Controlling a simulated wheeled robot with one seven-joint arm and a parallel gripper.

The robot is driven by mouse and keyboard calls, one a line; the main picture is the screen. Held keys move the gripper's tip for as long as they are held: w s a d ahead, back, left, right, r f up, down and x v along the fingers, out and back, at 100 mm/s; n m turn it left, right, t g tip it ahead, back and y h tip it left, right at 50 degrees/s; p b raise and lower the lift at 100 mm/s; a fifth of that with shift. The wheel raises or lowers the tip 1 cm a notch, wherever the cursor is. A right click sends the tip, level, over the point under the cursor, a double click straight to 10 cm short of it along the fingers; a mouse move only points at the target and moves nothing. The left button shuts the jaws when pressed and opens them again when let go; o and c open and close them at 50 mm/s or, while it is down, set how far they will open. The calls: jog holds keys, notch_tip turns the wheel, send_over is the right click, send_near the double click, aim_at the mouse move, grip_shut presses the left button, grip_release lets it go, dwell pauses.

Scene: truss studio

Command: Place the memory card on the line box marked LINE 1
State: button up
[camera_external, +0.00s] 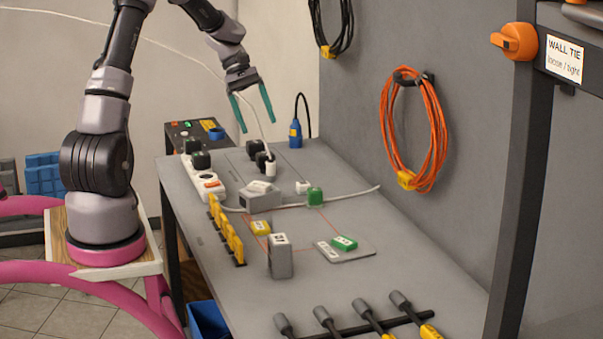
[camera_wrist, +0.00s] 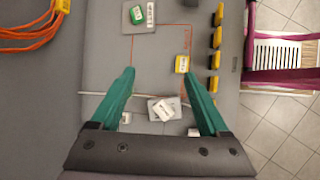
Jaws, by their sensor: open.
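My gripper (camera_external: 257,125) is open and empty, raised above the far part of the table; its teal fingers frame the wrist view (camera_wrist: 159,72). Beyond the fingertips is a grey box (camera_external: 259,199) with a white labelled piece on top; it also shows in the wrist view (camera_wrist: 153,103). A small yellow labelled block (camera_external: 260,228) lies nearer, also in the wrist view (camera_wrist: 182,64). A green labelled block (camera_external: 344,243) rests on a flat grey plate (camera_external: 355,252). Another green block (camera_external: 315,196) sits at the white cable. I cannot read LINE 1 or tell which piece is the memory card.
An upright grey block (camera_external: 280,258) stands near the table's middle. A row of yellow clips (camera_external: 227,232) and a white power strip (camera_external: 203,180) line the left edge. An orange cable coil (camera_external: 435,130) hangs on the wall.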

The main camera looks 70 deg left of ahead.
jog(key=s+d+r+m+y, duration=0.25)
jog(key=d+r+m, duration=0.25)
jog(key=d+r, duration=0.3)
jog(key=s+d+r+m+y, duration=0.25)
jog(key=d+r+m, duration=0.25)
jog(key=d, duration=0.5)
jog(key=s+d+r+m+t+y, duration=0.2)
jog(key=s+d+r+m+t, duration=0.2)
jog(key=s+d+m, duration=0.6)
jog(key=shift+s+r+m+t+y, duration=0.35)
jog(key=shift+s+r+m, duration=0.35)
jog(key=shift+s+r, duration=0.4)
